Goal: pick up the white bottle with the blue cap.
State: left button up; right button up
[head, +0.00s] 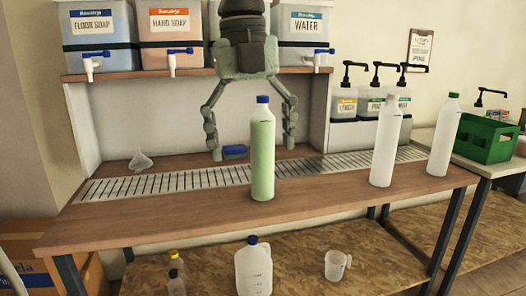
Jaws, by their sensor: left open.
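A tall bottle (262,158) with pale green contents and a blue cap stands upright near the front of the wooden bench. A white jug (253,270) with a blue cap stands on the lower shelf. A tall white bottle (384,150) with a white cap and another white bottle (443,138) with a green cap stand on the bench to the right. My left gripper (252,149) points down, its fingers spread wide behind the pale green bottle; I see no grip on it. A small blue object (234,150) shows by its left fingertip. My right gripper is out of view.
Labelled soap and water drums (98,28) with taps stand on the raised shelf (130,74). A metal drain grate (130,188) runs along the bench (150,228). Pump bottles (343,103) and a green crate (484,139) stand right.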

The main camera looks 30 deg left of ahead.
aim_at(262, 123)
jog(key=i+j, duration=0.95)
jog(key=i, duration=0.05)
